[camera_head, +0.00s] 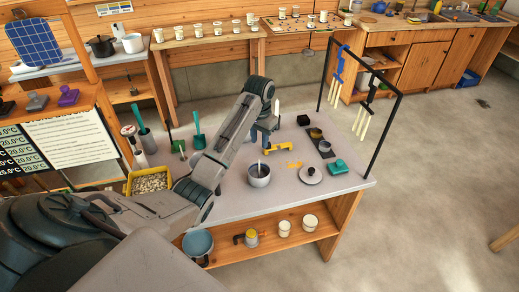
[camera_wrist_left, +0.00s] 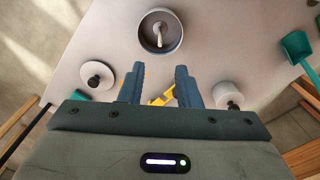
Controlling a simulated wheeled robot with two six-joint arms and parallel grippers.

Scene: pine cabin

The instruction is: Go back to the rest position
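My left gripper (camera_head: 266,136) hangs over the grey worktable (camera_head: 232,205), toward its back. Its two blue fingers also show in the left wrist view (camera_wrist_left: 160,86), spread apart with a clear gap and nothing held. A yellow object (camera_head: 279,148) is close by the fingers; in the wrist view a yellow piece (camera_wrist_left: 165,96) shows behind the gap. A grey pot (camera_head: 259,178) with a utensil in it stands on the table, apart from the gripper; it also shows in the wrist view (camera_wrist_left: 160,32). My right gripper is not in view.
A round lid (camera_head: 310,175) and a teal block (camera_head: 337,167) lie to the right. A black rack (camera_head: 399,108) with hanging utensils stands at the right edge. A yellow bin (camera_head: 149,182) and teal-handled tools (camera_head: 196,125) are at the left. Open floor lies right of the table.

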